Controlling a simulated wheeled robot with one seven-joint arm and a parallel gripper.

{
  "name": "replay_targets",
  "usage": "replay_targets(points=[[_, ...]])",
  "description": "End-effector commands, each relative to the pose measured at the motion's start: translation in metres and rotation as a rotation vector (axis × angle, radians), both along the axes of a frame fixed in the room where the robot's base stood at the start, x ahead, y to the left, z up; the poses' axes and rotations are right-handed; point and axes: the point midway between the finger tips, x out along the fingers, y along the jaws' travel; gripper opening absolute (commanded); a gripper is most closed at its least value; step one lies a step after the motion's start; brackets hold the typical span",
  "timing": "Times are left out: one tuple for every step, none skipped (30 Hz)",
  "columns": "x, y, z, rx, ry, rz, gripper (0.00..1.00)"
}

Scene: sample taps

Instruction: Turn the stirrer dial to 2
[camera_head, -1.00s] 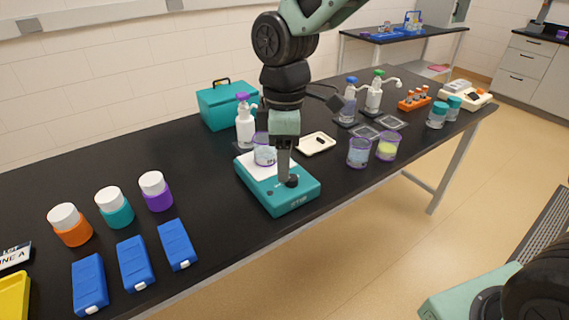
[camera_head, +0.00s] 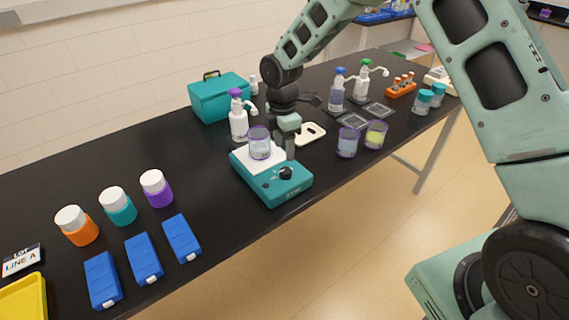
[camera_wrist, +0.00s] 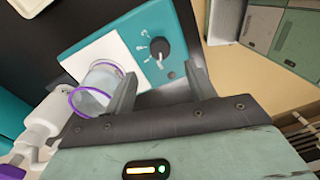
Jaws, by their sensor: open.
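The stirrer (camera_head: 272,190) is a teal box with a white top plate, near the front edge of the black bench. Its black dial (camera_head: 286,173) is on the teal front part and also shows in the wrist view (camera_wrist: 160,48), with small white marks beside it. I cannot read which mark the dial points to. A purple-rimmed beaker (camera_head: 259,143) with pale liquid stands on the plate. My gripper (camera_wrist: 164,85) is open and empty, its fingers apart from the dial. In the head view my gripper (camera_head: 290,150) is behind the dial, beside the beaker.
A white bottle with a purple top (camera_head: 238,122) stands behind the stirrer. A cream tray (camera_head: 311,133) lies to its right, near two more beakers (camera_head: 347,143). Blue boxes (camera_head: 144,258) and capped jars (camera_head: 118,207) are at the left. Bench between jars and stirrer is clear.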

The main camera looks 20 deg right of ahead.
Motion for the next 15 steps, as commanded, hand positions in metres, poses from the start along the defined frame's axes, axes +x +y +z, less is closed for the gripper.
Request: replay_targets(points=[[-0.002, 0.0, -0.01, -0.001, 0.005, 0.0, 0.55], [-0.002, 0.0, -0.016, -0.001, 0.005, 0.0, 0.55], [-0.003, 0.0, -0.024, -0.002, 0.005, 0.0, 0.55], [-0.003, 0.0, -0.03, -0.001, 0.004, 0.0, 0.55], [-0.003, 0.0, -0.036, 0.0, 0.004, 0.0, 0.55], [-0.004, 0.0, -0.043, 0.0, 0.004, 0.0, 0.55], [-0.004, 0.0, -0.048, 0.0, 0.003, 0.0, 0.55], [-0.004, 0.0, -0.053, -0.001, 0.004, 0.0, 0.55], [-0.004, 0.0, -0.059, 0.0, 0.003, -0.001, 0.55], [-0.004, 0.0, -0.063, 0.0, 0.003, -0.001, 0.55], [-0.005, 0.0, -0.066, 0.0, 0.003, -0.001, 0.55], [-0.005, 0.0, -0.07, 0.0, 0.002, -0.001, 0.55], [-0.005, 0.0, -0.073, 0.001, 0.001, -0.001, 0.55], [-0.005, 0.0, -0.075, 0.001, 0.001, -0.001, 0.55], [-0.005, 0.0, -0.078, 0.0, 0.001, -0.001, 0.55]])
